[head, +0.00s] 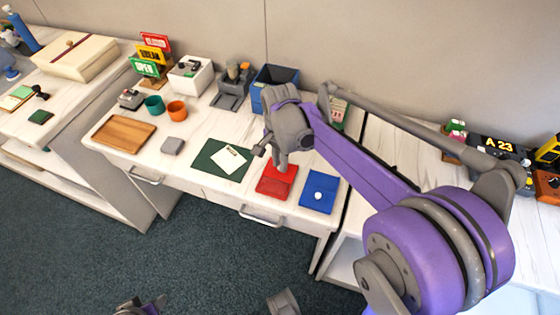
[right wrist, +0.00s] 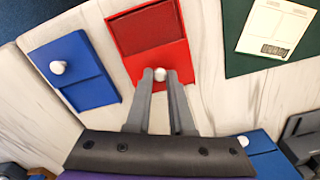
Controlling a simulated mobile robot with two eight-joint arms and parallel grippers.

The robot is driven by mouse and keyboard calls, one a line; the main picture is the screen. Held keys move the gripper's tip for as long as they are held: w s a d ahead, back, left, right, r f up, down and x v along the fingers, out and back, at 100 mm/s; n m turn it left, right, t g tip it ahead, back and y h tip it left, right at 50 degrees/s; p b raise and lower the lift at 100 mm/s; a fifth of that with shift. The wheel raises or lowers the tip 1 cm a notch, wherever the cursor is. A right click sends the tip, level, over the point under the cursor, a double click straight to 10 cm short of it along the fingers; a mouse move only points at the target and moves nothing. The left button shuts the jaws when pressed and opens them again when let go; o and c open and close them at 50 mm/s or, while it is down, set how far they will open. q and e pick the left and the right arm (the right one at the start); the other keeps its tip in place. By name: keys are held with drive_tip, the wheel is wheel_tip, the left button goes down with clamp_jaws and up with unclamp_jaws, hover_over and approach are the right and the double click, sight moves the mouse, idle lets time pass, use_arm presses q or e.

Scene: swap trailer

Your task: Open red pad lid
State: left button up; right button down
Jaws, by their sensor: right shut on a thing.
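The red pad (head: 277,182) lies on the white marbled counter between the blue pad (head: 319,191) and a dark green mat (head: 222,160). In the right wrist view, the red pad (right wrist: 135,22) shows a dark red recessed area at its far end, and a plainer red lid part (right wrist: 172,52) lies nearer my fingers. My right gripper (right wrist: 160,76) is shut on the small white knob (right wrist: 160,72) of this lid. In the head view, my right gripper (head: 283,163) reaches down over the pad's far edge and hides the knob.
A white card (head: 229,159) lies on the green mat. A drawer handle (head: 261,218) sits below the counter's front edge.

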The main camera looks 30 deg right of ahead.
drive_tip(key=shift+w+d, duration=0.25)
idle(0.3)
drive_tip(key=c, duration=0.8)
unclamp_jaws()
drive_tip(key=shift+r, duration=0.1)
wheel_tip(320, 180, up, 11)
drive_tip(key=shift+f+p, duration=0.2)
drive_tip(key=shift+p, duration=0.95)
